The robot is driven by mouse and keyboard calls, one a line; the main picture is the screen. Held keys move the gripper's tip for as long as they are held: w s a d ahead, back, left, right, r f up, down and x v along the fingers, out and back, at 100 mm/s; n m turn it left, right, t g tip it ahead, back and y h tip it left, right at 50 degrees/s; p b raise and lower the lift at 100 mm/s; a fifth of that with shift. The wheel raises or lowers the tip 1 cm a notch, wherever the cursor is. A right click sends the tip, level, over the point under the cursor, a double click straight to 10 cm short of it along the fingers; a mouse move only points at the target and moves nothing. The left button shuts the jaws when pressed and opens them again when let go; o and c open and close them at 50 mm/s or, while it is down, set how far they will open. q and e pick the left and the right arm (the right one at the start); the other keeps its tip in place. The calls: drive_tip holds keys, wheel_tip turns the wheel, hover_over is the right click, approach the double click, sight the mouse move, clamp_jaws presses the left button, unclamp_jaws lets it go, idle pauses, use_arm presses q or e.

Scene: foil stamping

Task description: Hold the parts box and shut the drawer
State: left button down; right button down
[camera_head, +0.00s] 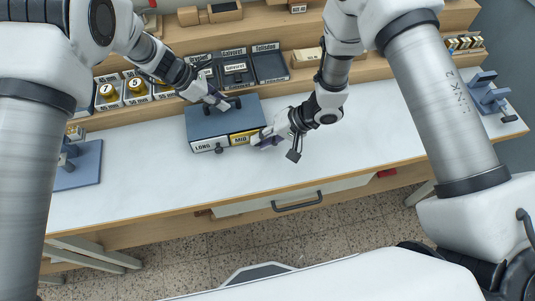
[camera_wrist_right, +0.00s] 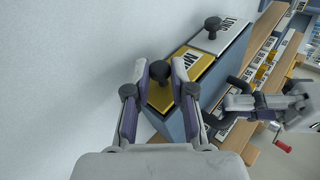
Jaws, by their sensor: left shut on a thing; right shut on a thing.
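The blue-grey parts box (camera_head: 198,125) stands on the white bench in the head view, with a white LONG drawer (camera_head: 203,147) and a yellow MID drawer (camera_head: 240,138) in its front. My left gripper (camera_head: 222,106) is shut on the dark handle on top of the box. My right gripper (camera_head: 259,141) is at the box's right front. In the right wrist view, its fingers are shut around the dark knob (camera_wrist_right: 160,70) of the yellow MID drawer (camera_wrist_right: 185,58). The white LONG drawer (camera_wrist_right: 222,35) is beside it with its own knob. I cannot tell how far the MID drawer stands out.
Behind the box, a wooden shelf holds dark labelled trays (camera_head: 270,66) and yellow rolls (camera_head: 108,93). Blue fixtures stand at the left (camera_head: 82,165) and right (camera_head: 487,93) of the bench. The white bench top (camera_head: 140,180) in front of the box is clear. A bench drawer handle (camera_head: 297,202) is below the front edge.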

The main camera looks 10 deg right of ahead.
drive_tip(key=shift+w, duration=0.35)
use_arm(q)
drive_tip(key=shift+s, duration=0.1)
drive_tip(key=shift+f, duration=0.1)
use_arm(e)
drive_tip(key=c, duration=1)
unclamp_jaws()
drive_tip(key=shift+d, duration=0.1)
drive_tip(key=v, duration=1.2)
use_arm(q)
drive_tip(key=c, duration=1.1)
unclamp_jaws()
